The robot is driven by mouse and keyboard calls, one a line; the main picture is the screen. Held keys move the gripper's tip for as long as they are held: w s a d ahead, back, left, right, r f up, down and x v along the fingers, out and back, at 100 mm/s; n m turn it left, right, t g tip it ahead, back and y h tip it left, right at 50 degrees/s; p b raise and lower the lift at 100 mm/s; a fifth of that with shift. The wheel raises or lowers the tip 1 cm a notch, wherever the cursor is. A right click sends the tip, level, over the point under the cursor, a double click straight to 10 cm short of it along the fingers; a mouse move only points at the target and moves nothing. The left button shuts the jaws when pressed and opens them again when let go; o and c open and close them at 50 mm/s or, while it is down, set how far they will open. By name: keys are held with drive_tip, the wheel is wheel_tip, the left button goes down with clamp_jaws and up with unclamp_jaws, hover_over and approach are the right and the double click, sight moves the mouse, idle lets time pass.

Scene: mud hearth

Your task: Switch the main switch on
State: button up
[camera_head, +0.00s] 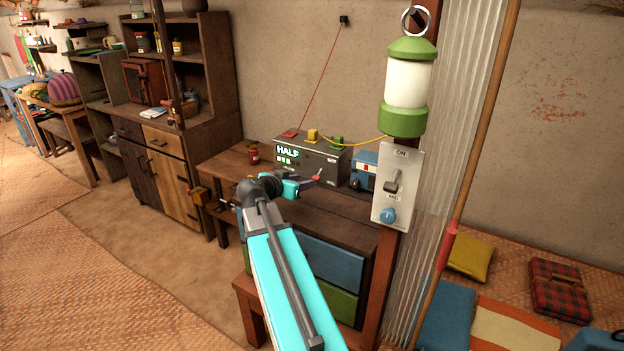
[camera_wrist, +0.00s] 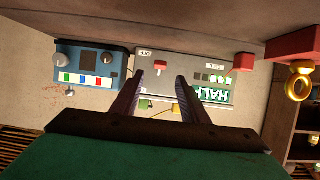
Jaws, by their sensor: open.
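A grey metal box (camera_head: 312,157) with a green-lit "HALF" display stands on the wooden bench. Its front carries a small red-handled switch (camera_head: 316,178). In the wrist view the box is upside down, and the red switch (camera_wrist: 160,68) appears between my fingertips, with a small label beside it that seems to read "OFF". My gripper (camera_head: 312,183) is in front of the box near this switch. It is open and empty in the wrist view (camera_wrist: 160,82); contact with the switch cannot be told.
A blue device (camera_head: 363,171) stands right of the box. A white plate (camera_head: 398,160) marked "ON" and "MID", with a lever and blue knob, is on the post under a green lantern (camera_head: 407,85). Thin wires rise from the box.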

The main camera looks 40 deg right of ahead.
sight(315, 179)
drive_tip(key=shift+p+x, duration=0.75)
drive_tip(key=shift+x, duration=3.15)
drive_tip(key=shift+r, duration=0.1)
